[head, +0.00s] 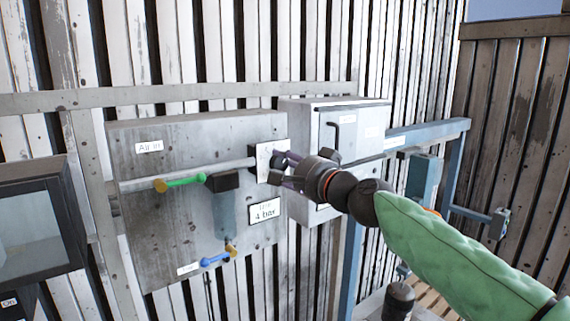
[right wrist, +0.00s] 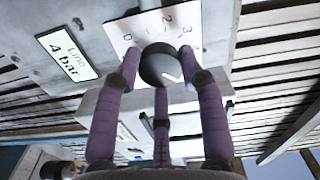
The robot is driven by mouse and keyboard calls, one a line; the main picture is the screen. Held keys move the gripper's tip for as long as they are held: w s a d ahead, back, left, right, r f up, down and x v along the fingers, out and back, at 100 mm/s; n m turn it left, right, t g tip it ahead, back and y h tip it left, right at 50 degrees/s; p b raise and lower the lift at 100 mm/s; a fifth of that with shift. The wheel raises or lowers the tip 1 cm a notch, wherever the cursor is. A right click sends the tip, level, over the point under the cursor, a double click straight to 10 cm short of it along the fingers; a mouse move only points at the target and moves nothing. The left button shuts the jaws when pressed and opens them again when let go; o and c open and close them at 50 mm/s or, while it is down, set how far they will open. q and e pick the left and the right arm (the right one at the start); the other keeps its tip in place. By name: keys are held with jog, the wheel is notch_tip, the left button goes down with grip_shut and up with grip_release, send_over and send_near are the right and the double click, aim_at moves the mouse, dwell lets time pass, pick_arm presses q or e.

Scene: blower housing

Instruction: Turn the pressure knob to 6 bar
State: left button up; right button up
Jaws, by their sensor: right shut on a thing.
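The pressure knob (right wrist: 158,62) is a dark round knob on a white dial plate (right wrist: 122,38), which also shows in the head view (head: 263,152). A white mark on the knob points to the lower right in the wrist view. My right gripper (head: 287,168) is at the plate, its purple fingers shut around the knob in the right wrist view (right wrist: 160,78). The line label (head: 264,211) reads 4 bar. My left gripper is not in view.
The grey panel (head: 150,240) carries a green-handled valve (head: 182,182), a dark-topped filter bowl (head: 228,210) and a blue-handled valve (head: 215,259). A grey box (head: 300,118) with a hex key stands right of the knob. A dark-framed screen (head: 30,225) is at left.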

jog(key=shift+r+m+p, duration=0.1)
jog(key=shift+m+p, duration=0.35)
jog(key=shift+m, duration=1.75)
jog(key=o, duration=1.1)
jog(key=shift+o, duration=0.2)
jog(key=v, duration=1.2)
jog(key=shift+w, duration=0.1)
